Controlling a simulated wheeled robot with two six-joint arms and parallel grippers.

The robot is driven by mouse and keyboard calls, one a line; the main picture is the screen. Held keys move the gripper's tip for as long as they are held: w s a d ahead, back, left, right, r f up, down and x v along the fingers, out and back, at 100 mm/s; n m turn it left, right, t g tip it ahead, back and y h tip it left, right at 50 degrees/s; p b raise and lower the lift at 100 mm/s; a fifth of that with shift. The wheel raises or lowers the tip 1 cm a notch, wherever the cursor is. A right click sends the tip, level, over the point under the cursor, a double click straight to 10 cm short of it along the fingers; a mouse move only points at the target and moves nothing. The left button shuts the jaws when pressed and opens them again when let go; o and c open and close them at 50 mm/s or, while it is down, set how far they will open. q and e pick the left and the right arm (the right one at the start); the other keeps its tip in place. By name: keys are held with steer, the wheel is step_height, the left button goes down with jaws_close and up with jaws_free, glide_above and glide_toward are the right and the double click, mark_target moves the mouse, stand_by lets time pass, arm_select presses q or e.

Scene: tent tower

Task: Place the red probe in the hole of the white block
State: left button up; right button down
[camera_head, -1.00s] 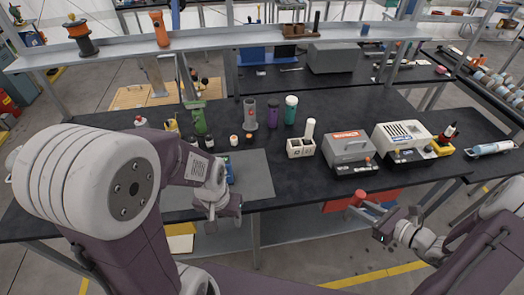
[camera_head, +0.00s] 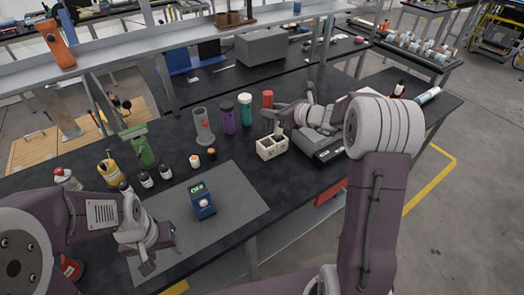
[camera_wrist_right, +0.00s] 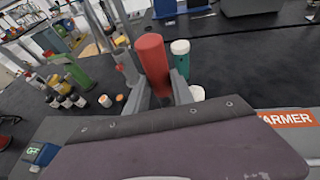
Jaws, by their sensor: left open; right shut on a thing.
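The red probe (camera_head: 267,99) is upright in my right gripper (camera_head: 277,108), which is shut on it. It shows large between the fingers in the right wrist view (camera_wrist_right: 152,58). The white block (camera_head: 271,149), with square openings, stands on the black table just in front of and below the gripper in the head view. A pale cylinder (camera_head: 278,128) rises at the block, partly hidden by my right arm. The probe appears above and behind the block, apart from it. My left gripper (camera_head: 148,266) is open and empty over the front edge of the grey mat (camera_head: 235,185).
A grey cylinder (camera_head: 203,127), purple bottle (camera_head: 228,121) and green white-capped bottle (camera_head: 245,110) stand left of the probe. A blue meter (camera_head: 201,203) sits on the mat. Small bottles and a green stand (camera_head: 142,148) are at left.

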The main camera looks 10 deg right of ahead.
mark_target(270, 125)
step_height(270, 125, down, 6)
steer(key=shift+w+f+b, duration=0.1)
steer(key=shift+f+b, duration=0.1)
steer(key=shift+b, duration=0.15)
steer(key=shift+s+f, duration=0.15)
steer(key=shift+f, duration=0.5)
steer(key=shift+s+f, duration=0.15)
steer(key=shift+f, duration=0.8)
steer(key=shift+w+f+b, duration=0.1)
steer(key=shift+f+b, duration=0.2)
steer(key=c, duration=1.4)
jaws_free()
steer(key=shift+r, duration=0.1)
steer(key=shift+o, duration=0.2)
